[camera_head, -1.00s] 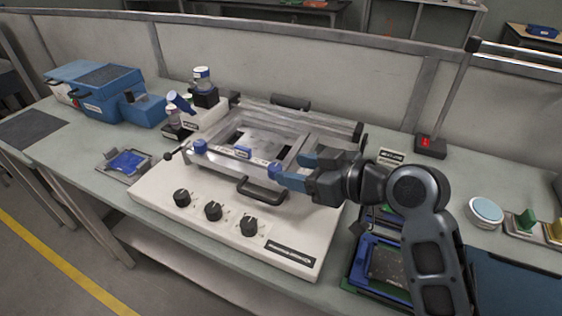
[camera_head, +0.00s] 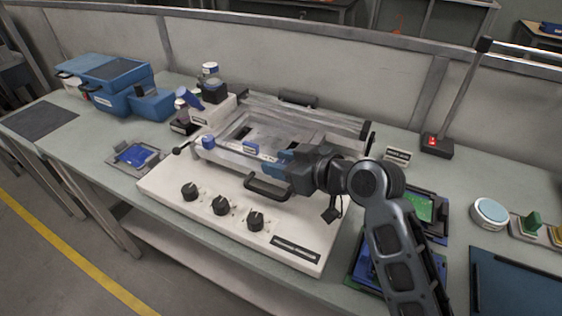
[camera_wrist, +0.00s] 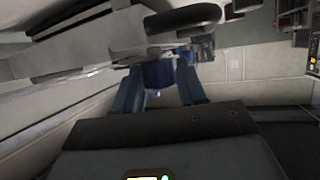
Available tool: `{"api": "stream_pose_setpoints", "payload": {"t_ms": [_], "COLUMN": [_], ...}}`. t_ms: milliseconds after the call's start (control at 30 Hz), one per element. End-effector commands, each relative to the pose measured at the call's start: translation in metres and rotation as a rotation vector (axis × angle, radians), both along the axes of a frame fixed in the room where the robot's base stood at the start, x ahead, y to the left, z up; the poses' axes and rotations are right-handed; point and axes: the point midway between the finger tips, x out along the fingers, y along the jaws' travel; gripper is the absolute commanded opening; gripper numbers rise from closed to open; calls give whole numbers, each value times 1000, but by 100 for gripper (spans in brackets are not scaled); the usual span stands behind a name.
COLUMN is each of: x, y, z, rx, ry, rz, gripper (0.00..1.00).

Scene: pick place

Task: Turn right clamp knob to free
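The right clamp knob, a blue knob, shows in the wrist view (camera_wrist: 158,75) between my two blue fingers. My gripper (camera_head: 283,167) covers it in the head view. In the wrist view my gripper (camera_wrist: 160,82) has one finger on each side of the knob, very close to it; whether both fingers press on it is unclear. The left blue clamp knob (camera_head: 208,142) sits at the left front of the metal frame (camera_head: 228,158), with a blue-labelled part (camera_head: 250,148) between. The frame lies on the white machine (camera_head: 178,190).
A black handle (camera_head: 266,190) stands just below my gripper, also close by in the wrist view (camera_wrist: 182,18). Several black dials (camera_head: 220,205) line the machine's front. Trays with green and blue boards (camera_head: 420,207) lie right of the machine. A blue case (camera_head: 110,85) stands far left.

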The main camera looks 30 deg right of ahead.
Motion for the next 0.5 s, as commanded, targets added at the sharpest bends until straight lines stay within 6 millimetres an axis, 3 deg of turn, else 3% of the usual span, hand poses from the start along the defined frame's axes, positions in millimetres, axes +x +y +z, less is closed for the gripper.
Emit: {"api": "stream_pose_setpoints", "payload": {"t_ms": [333,500], "x": [0,0], "y": [0,0], "z": [0,0], "rx": [0,0], "ry": [0,1], "rz": [0,-5], "gripper": [6,5]}}
